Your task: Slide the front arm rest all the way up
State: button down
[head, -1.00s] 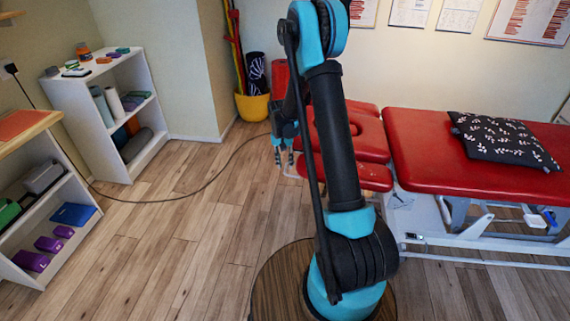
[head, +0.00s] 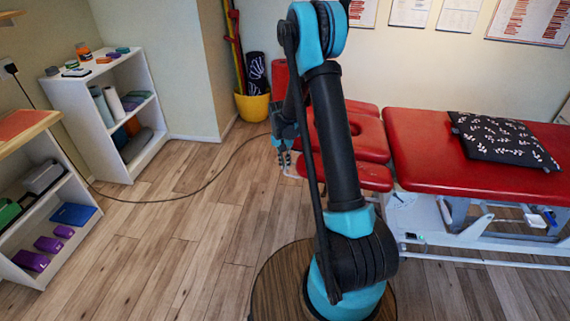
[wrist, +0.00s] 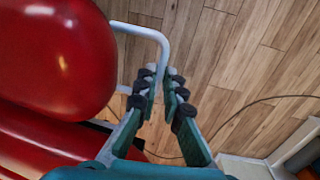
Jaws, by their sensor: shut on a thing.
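The front arm rest is a red pad (head: 372,177) on the near side of the treatment table's head end, partly hidden behind my arm in the head view. In the wrist view its rounded red pad (wrist: 60,50) fills the upper left. A bent white tube (wrist: 140,29) comes out from behind the pad and turns down between my fingers. My gripper (wrist: 161,75) is shut on this tube, beside the pad. In the head view my gripper (head: 284,160) is small, at the left end of the arm rest.
The red treatment table (head: 420,150) bears a dark patterned pillow (head: 505,140). A white shelf (head: 115,110) stands at the left, and a yellow pot (head: 252,107) is in the back corner. A black cable (head: 190,197) crosses the otherwise clear wooden floor.

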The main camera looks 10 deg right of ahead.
jog(key=shift+d+r, duration=0.15)
jog(key=shift+r, duration=1.4)
jog(key=c, duration=1.6)
grip_release()
jog(key=shift+c, duration=0.2)
jog(key=shift+r, duration=0.1)
notch_tip(320, 180, up, 12)
jog(key=a, duration=0.1)
jog(key=shift+w, duration=0.15)
jog(key=s+d+n+t, duration=0.2)
jog(key=s, duration=1.3)
jog(key=s+d+f+n+t+y, duration=0.1)
jog(key=s+d+t, duration=0.1)
jog(key=s, duration=1.3)
jog(key=shift+s+d+f+n+t, duration=0.3)
jog(key=shift+s+d+n, duration=0.1)
jog(key=shift+d, duration=0.15)
